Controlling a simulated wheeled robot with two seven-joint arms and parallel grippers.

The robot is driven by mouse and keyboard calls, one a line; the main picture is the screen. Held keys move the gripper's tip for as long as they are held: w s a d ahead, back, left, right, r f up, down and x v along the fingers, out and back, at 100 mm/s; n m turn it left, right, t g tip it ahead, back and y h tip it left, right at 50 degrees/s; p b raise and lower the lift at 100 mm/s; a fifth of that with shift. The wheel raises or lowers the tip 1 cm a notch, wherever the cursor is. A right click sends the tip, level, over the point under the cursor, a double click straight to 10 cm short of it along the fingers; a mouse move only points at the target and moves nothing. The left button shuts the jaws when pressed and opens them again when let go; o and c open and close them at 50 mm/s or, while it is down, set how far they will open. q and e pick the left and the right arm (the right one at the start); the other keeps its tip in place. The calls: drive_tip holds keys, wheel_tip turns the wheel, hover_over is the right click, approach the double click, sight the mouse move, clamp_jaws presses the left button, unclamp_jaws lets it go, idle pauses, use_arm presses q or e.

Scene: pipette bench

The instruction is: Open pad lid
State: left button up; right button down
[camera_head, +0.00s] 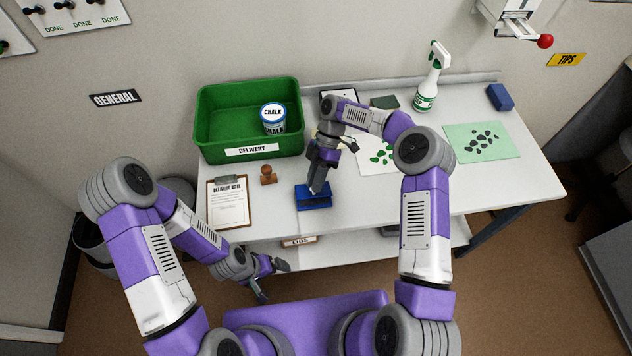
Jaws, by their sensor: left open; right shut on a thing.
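The blue pad (313,203) lies near the front edge of the white table, left of its middle. My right gripper (317,188) points down at the pad from behind and is shut on its lid. The fingers cover part of the lid, and how far it is raised cannot be told from this view. My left gripper (273,280) is open and empty, low in front of the table edge and apart from the pad.
A wooden stamp (268,175) and a delivery-note clipboard (229,204) lie left of the pad. Behind them stands a green delivery bin (220,125) with a chalk can (273,115). A spray bottle (428,85), green sheet (465,152) and blue block (500,97) are farther right.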

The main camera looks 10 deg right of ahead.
use_arm(q)
drive_tip(key=shift+f, duration=0.3)
use_arm(e)
drive_tip(key=shift+w+r+g, duration=0.1)
drive_tip(key=shift+w+g, duration=0.35)
drive_tip(key=shift+g, duration=0.05)
use_arm(q)
drive_tip(key=shift+b, duration=0.3)
